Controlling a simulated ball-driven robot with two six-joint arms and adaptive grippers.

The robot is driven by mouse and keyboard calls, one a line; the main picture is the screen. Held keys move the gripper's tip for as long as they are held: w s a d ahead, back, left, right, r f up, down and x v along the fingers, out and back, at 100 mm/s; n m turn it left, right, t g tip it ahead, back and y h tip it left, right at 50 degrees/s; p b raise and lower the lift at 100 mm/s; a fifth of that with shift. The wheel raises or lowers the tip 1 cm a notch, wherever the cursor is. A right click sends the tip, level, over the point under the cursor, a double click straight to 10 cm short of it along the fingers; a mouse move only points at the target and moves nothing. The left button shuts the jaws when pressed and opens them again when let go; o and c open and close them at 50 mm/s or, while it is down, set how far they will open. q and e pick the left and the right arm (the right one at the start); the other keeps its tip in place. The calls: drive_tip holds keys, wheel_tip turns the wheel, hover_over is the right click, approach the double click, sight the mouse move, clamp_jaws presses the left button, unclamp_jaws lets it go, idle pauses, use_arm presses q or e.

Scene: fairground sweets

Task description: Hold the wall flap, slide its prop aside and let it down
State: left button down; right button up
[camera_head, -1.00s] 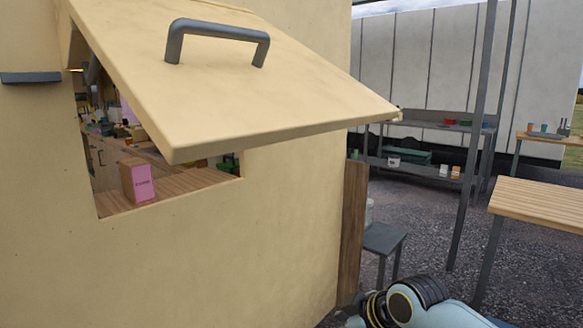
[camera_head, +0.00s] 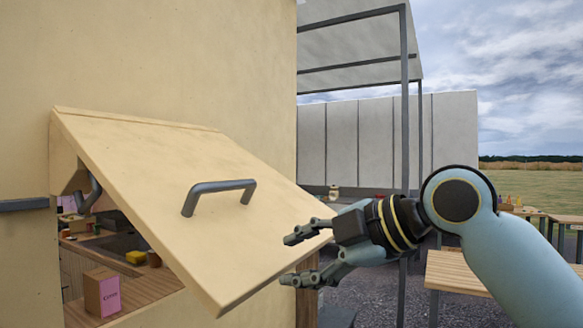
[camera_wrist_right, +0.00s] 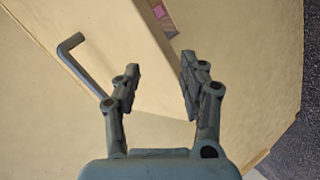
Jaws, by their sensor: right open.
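The cream wall flap (camera_head: 150,180) hangs from its top edge and is propped out from the wall at a slant, with a dark grey handle (camera_head: 218,189) on its outer face. The flap (camera_wrist_right: 70,110) and its handle (camera_wrist_right: 72,55) also show in the right wrist view. A bent grey bar (camera_head: 90,192) under the flap's left side may be the prop; most of it is hidden. My right gripper (camera_head: 303,257) is open and empty at the flap's lower right edge, its upper finger overlapping the edge in view. I cannot tell whether they touch. My left gripper is not in view.
A pink-fronted box (camera_head: 102,292) stands on the wooden counter (camera_head: 150,288) inside the opening. A grey ledge (camera_head: 22,204) sticks out of the wall at left. A wooden table (camera_head: 450,270) stands behind my right arm, with gravel around it.

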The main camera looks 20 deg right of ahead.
wheel_tip(320, 180, up, 5)
drive_tip(key=w+n+y, duration=0.1)
drive_tip(key=w+n, duration=0.1)
drive_tip(key=n, duration=0.1)
drive_tip(key=n+t+y, duration=0.1)
drive_tip(key=n+y, duration=0.1)
drive_tip(key=n, duration=0.1)
approach(232, 185)
drive_tip(key=shift+b+x, duration=0.4)
drive_tip(key=shift+x, duration=4)
drive_tip(key=shift+c, duration=0.4)
clamp_jaws()
drive_tip(key=shift+d+r+p, duration=0.1)
drive_tip(key=shift+r+p, duration=0.25)
wheel_tip(232, 185, up, 7)
drive_tip(key=s+d+p, duration=0.1)
drive_tip(key=p, duration=0.6)
drive_tip(key=shift+s+g+h, duration=0.35)
drive_tip(key=shift+g+h, duration=0.05)
